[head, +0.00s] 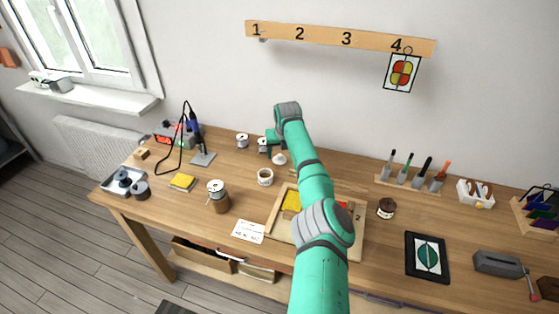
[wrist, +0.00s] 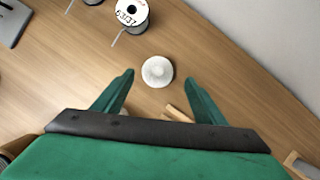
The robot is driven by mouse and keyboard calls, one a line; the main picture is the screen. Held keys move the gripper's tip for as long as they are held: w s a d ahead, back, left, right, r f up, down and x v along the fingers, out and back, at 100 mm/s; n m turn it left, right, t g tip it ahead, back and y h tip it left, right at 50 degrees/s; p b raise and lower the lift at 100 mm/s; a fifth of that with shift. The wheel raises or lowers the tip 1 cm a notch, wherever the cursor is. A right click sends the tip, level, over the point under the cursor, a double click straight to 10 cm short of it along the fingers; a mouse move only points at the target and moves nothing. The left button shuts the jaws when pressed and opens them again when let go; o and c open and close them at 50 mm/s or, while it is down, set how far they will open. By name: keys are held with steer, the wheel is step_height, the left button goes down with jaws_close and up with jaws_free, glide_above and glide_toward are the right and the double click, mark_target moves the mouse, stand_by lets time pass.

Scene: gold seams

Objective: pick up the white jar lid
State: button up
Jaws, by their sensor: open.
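The white jar lid (wrist: 157,71) lies on the wooden table in the wrist view, round with a raised knob in its middle. It also shows in the head view as a small white shape (head: 279,158) just below the end of my arm. My gripper (wrist: 158,85) is open, its two green fingers spread on either side of and just short of the lid in the picture. Nothing is between the fingers. I cannot tell the gripper's height above the table. In the head view, my arm hides part of the table and tray.
A spool (wrist: 131,14) stands close to the lid. A wooden tray (head: 272,222) with coloured pieces lies under my arm. A soldering iron stand (head: 202,158) is to the left. The wall is behind.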

mark_target(280, 157)
steer(key=shift+w+a+f, duration=0.1)
steer(key=shift+a+f, duration=0.1)
steer(key=shift+f, duration=0.3)
steer(key=shift+w+a+f, duration=0.1)
steer(key=shift+a+f, duration=0.05)
steer(key=shift+f, duration=0.3)
steer(key=shift+w+f, duration=0.35)
steer(key=shift+f, duration=0.45)
steer(key=c, duration=1.1)
steer(key=shift+r, duration=0.1)
